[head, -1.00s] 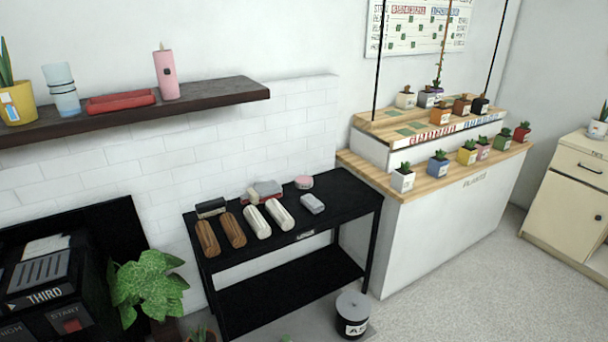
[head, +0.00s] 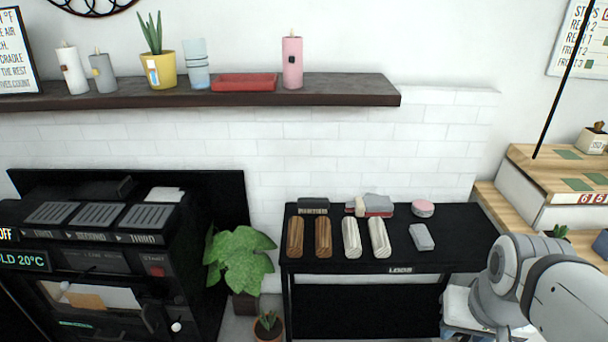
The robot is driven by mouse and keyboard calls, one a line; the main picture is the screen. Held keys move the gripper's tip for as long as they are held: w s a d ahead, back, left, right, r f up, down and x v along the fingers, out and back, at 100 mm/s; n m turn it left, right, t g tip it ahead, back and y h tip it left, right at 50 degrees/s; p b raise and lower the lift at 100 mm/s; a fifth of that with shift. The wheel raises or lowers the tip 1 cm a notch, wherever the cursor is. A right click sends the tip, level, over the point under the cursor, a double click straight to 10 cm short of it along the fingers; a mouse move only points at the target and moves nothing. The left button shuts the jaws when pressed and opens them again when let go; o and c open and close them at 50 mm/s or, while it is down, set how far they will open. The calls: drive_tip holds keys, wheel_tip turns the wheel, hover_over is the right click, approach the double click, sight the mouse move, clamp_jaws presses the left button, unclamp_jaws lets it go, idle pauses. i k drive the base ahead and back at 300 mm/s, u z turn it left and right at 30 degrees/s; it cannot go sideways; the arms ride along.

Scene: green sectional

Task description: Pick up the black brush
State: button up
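I cannot clearly make out a black brush. A small dark block-like object (head: 313,206) lies at the back left of the black table, behind the brown logs. It has pale marks on its front, and I cannot tell whether it is the brush. A dark shape (head: 112,188) on top of the black stove is also unclear. My grey arm is at the lower right, in front of the table's right end. My gripper cannot be made out.
The black table (head: 455,236) holds brown logs (head: 323,237), white logs (head: 379,238), a grey block (head: 421,237), a red-and-grey item and a pink round item (head: 423,208). A leafy plant (head: 240,258) stands left of it. A shelf (head: 335,93) hangs above.

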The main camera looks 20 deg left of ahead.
sight(314, 203)
drive_tip(key=u, duration=0.15)
drive_tip(key=i, duration=0.45)
drive_tip(key=u, duration=0.25)
drive_tip(key=k, duration=0.8)
drive_tip(key=u, duration=0.15)
drive_tip(key=i, duration=1.35)
drive_tip(key=z, duration=0.05)
